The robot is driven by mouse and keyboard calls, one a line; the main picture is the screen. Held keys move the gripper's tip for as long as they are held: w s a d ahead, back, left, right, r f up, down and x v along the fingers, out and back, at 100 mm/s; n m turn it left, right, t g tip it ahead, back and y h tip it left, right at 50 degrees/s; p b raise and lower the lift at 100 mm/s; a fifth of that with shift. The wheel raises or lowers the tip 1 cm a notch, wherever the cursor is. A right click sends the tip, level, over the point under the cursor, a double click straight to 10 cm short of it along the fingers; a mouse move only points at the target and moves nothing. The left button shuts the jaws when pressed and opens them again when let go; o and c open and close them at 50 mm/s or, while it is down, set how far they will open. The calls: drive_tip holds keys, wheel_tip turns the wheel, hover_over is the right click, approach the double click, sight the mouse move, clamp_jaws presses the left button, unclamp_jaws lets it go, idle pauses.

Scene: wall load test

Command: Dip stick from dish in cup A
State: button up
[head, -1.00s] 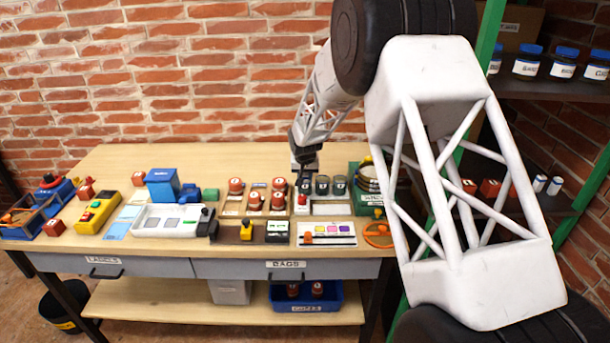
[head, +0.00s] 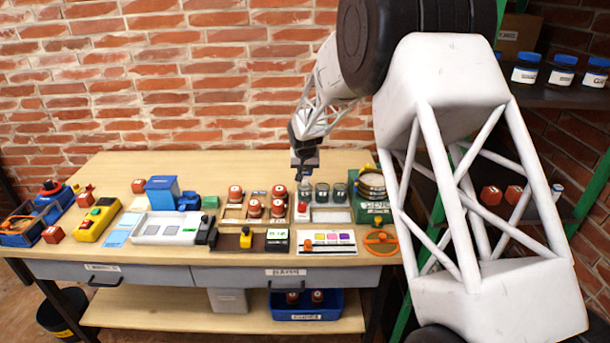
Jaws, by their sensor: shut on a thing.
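My gripper (head: 304,177) points down at the back of the bench and is shut. What it holds is too small to make out; a stick cannot be told apart there. Three dark glass cups stand in a row: a left one (head: 305,192) just below my gripper, a middle one (head: 321,193) and a right one (head: 340,193). Their letters cannot be read, so I cannot tell which is cup A. A shallow pale dish (head: 331,215) lies in front of the cups. A small red-topped thing (head: 301,207) stands at its left.
Red-lidded jars (head: 277,208) stand in a wooden rack left of the cups. A green box with stacked round tins (head: 371,187) is close on the right.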

drive_tip(key=shift+r, duration=1.05)
drive_tip(key=shift+s, duration=0.15)
